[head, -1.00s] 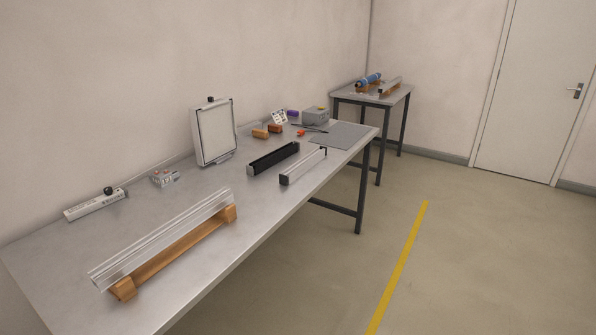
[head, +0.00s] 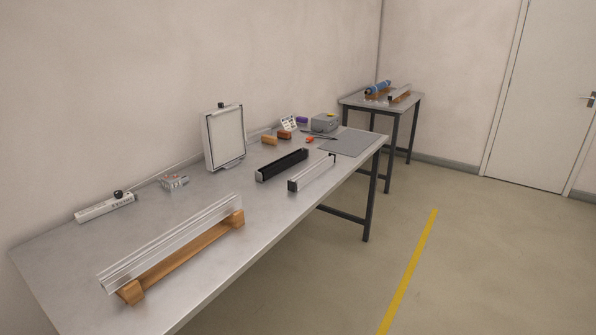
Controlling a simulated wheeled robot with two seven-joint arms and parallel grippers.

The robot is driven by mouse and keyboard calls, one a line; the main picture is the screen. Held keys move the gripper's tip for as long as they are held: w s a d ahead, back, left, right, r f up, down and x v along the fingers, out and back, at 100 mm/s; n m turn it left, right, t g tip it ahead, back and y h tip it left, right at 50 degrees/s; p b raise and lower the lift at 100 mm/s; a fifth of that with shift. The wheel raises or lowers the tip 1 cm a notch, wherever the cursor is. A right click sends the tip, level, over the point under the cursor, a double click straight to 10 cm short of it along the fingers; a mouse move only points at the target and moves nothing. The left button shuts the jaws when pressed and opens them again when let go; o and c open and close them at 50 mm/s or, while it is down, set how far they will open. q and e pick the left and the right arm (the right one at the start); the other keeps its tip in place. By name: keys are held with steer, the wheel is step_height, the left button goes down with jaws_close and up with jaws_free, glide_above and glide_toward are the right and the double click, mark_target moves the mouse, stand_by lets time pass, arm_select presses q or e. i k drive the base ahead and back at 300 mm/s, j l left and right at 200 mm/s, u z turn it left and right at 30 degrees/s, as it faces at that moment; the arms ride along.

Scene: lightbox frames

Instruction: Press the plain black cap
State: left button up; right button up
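Several small black parts show, and I cannot tell which is the plain black cap. A round black knob (head: 118,194) sits on the white power strip (head: 101,209) at the left rear of the long table. Another black piece (head: 220,105) tops the upright white light panel (head: 226,138). A black end piece (head: 293,185) closes the near end of a silver profile (head: 314,175). Neither of my grippers is in view.
A clear rail on a wooden cradle (head: 178,258) lies along the long table (head: 250,222). A black channel (head: 282,165), a grey mat (head: 350,141) and a grey box (head: 325,122) lie farther back. A second table (head: 378,102) stands behind. The floor at right is clear.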

mark_target(292, 185)
steer(key=i+l+u, duration=0.1)
steer(key=u, duration=0.25)
steer(key=i+l+u, duration=0.15)
steer(key=u, duration=0.2)
steer(key=i+l+u, duration=0.1)
steer(key=u, duration=0.25)
steer(key=i+l+u, duration=0.2)
steer(key=l, duration=0.35)
steer(key=i+l+u, duration=0.2)
steer(key=l, duration=0.35)
steer(key=l+u, duration=0.15)
steer(key=l, duration=0.4)
steer(key=l+u, duration=0.2)
steer(key=l, duration=0.4)
steer(key=i, duration=0.05)
